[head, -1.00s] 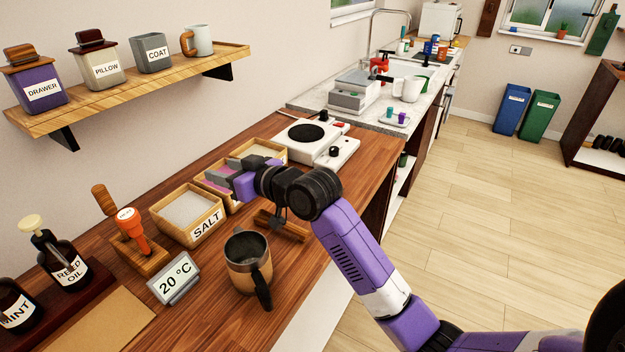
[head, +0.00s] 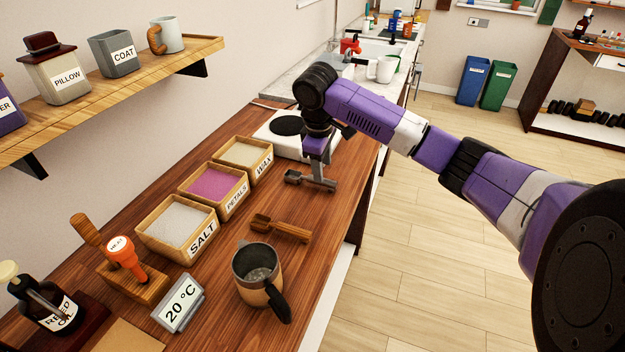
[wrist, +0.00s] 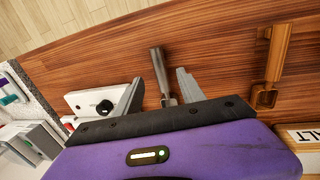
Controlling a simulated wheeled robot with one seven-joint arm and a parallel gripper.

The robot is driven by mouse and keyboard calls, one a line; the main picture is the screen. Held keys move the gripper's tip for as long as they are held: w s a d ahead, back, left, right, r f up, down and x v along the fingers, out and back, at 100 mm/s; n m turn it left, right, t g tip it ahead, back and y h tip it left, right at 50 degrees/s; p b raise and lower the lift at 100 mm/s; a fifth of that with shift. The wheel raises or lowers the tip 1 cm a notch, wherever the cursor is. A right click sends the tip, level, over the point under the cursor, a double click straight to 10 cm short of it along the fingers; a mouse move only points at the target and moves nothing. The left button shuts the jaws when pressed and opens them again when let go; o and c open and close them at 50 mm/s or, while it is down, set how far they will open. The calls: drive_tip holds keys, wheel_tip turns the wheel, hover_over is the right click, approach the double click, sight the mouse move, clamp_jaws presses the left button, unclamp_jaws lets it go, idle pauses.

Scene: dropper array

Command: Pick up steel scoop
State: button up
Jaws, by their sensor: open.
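The steel scoop (head: 293,177) lies on the wooden counter, in front of the white hotplate and to the right of the wax box. In the wrist view its grey handle (wrist: 158,62) points up the picture towards the counter's front edge. The handle shows between my two open grey fingers and apart from both. The height left between fingertips and counter is hard to tell.
A wooden scoop (head: 283,229) lies nearer on the counter, beside the salt box (head: 178,222). The petals box (head: 215,188), wax box (head: 246,153) and hotplate (head: 290,130) line the back. A mug (head: 256,272) stands near the front edge.

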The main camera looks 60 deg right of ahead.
sight(325, 180)
drive_tip(key=f, duration=0.2)
drive_tip(key=d+f+p, duration=0.1)
drive_tip(key=f, duration=0.2)
drive_tip(key=shift+s+f, duration=0.2)
drive_tip(key=shift+f, duration=0.1)
clamp_jaws()
